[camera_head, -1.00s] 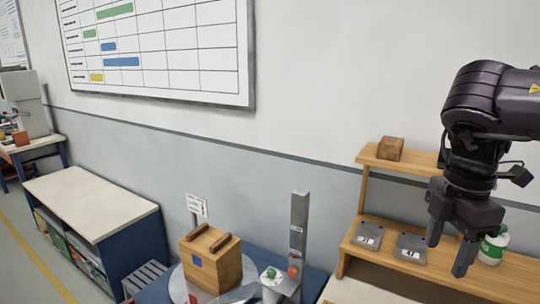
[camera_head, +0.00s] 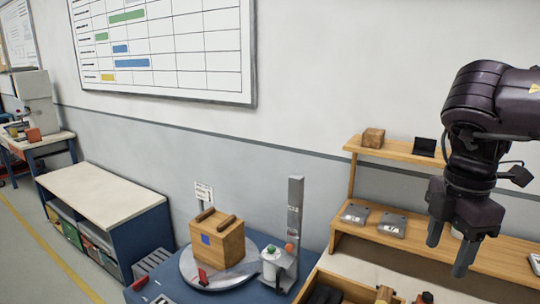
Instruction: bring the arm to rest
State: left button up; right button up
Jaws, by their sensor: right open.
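My right gripper (camera_head: 450,253) hangs at the right of the head view, fingers pointing down. Its two dark fingers are apart with nothing between them. It appears in front of the wooden shelf unit (camera_head: 490,257); the depth between them is hard to tell. My dark right arm (camera_head: 490,110) comes in from the right edge. My left gripper is not in view.
A wooden box (camera_head: 230,245) with two bars on top sits on a round grey turntable (camera_head: 193,268) on a blue table. A grey post (camera_head: 295,215) stands beside it. Two grey plates lie on the shelf. A low cabinet (camera_head: 95,192) stands left.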

jog(key=w+d+f+t+y, duration=0.1)
jog(key=d+f+t, duration=0.25)
jog(key=f, duration=0.85)
jog(key=w+d+f+t+y, duration=0.1)
jog(key=d+f+t, duration=0.25)
jog(key=f, duration=0.85)
jog(key=s+a+f+m+t+h, duration=0.2)
jog(key=s+a+f+m, duration=0.35)
jog(key=f+m, duration=0.2)
jog(key=s+a+f+m+g, duration=0.1)
jog(key=s+a+m+g, duration=0.5)
jog(key=s+a+m, duration=0.45)
notch_tip(320, 180, down, 35)
jog(key=s+n+b, duration=0.2)
jog(key=s+b, duration=0.1)
jog(key=b, duration=0.4)
pick_arm(q)
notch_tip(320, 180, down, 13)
jog(key=b, duration=0.6)
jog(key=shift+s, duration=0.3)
pick_arm(e)
jog(key=s+d+f+g, duration=0.1)
jog(key=s+f, duration=0.9)
jog(key=f, duration=0.3)
jog(key=s+d+f+g, duration=0.1)
jog(key=s+d+f, duration=0.1)
jog(key=s+f, duration=0.7)
notch_tip(320, 180, down, 4)
jog(key=shift+s+r, duration=0.1)
jog(key=shift+s, duration=0.3)
